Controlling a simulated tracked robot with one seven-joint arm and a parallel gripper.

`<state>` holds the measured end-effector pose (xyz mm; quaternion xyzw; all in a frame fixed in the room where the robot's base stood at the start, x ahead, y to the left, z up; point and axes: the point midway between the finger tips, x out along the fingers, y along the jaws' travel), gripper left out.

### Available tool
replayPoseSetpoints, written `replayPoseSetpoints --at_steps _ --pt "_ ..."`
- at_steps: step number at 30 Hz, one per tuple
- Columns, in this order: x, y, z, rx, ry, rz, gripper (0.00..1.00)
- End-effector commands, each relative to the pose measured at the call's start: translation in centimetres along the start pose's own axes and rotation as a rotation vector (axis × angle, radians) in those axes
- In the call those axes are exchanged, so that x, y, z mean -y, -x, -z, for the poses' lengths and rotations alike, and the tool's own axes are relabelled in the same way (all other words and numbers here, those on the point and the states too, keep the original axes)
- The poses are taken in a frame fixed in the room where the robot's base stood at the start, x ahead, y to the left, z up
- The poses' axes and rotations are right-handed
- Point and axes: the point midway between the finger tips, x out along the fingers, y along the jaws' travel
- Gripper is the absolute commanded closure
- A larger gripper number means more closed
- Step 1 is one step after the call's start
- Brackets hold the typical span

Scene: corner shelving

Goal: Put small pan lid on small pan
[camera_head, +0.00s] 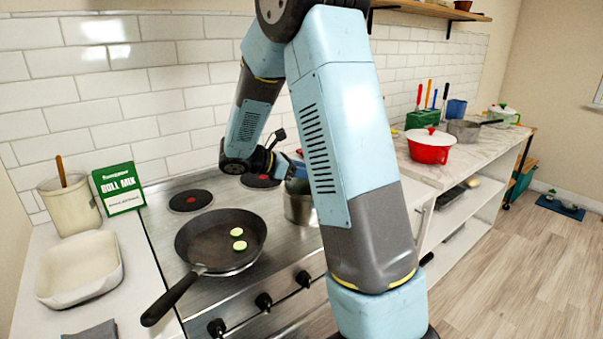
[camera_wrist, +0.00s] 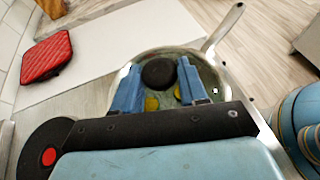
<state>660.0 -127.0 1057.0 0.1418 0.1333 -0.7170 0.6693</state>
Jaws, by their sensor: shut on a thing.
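The small pan is a steel pan on the right part of the stove (camera_head: 299,209), partly hidden behind my arm in the head view. In the wrist view its handle (camera_wrist: 223,28) points to the upper right. The small pan lid looks like see-through glass with a round black knob (camera_wrist: 159,73), and it lies over the pan in the wrist view. Yellow pieces show through or below it. My gripper (camera_wrist: 160,78) has its two blue fingers on either side of the knob and is shut on the lid. I cannot tell whether the lid touches the pan's rim.
A black frying pan (camera_head: 220,240) with two green slices sits on the front left burner. A burner (camera_wrist: 49,157) with a red dot is bare. A red pot holder (camera_wrist: 46,57) lies beyond. A red pot (camera_head: 430,150) and a grey saucepan (camera_head: 464,131) stand on the right counter.

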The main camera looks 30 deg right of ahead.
Motion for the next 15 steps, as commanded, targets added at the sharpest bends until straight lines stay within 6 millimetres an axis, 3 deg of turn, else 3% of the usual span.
replayPoseSetpoints --at_steps 4,5,13,15 --pt "-0.01 0.00 -0.03 0.000 -0.001 0.000 1.00" --pt "-0.01 0.00 -0.03 0.000 -0.001 0.000 0.56" --pt "0.00 0.00 -0.02 0.000 -0.001 0.000 0.30" --pt "0.00 0.00 -0.02 0.000 0.000 0.000 0.28"
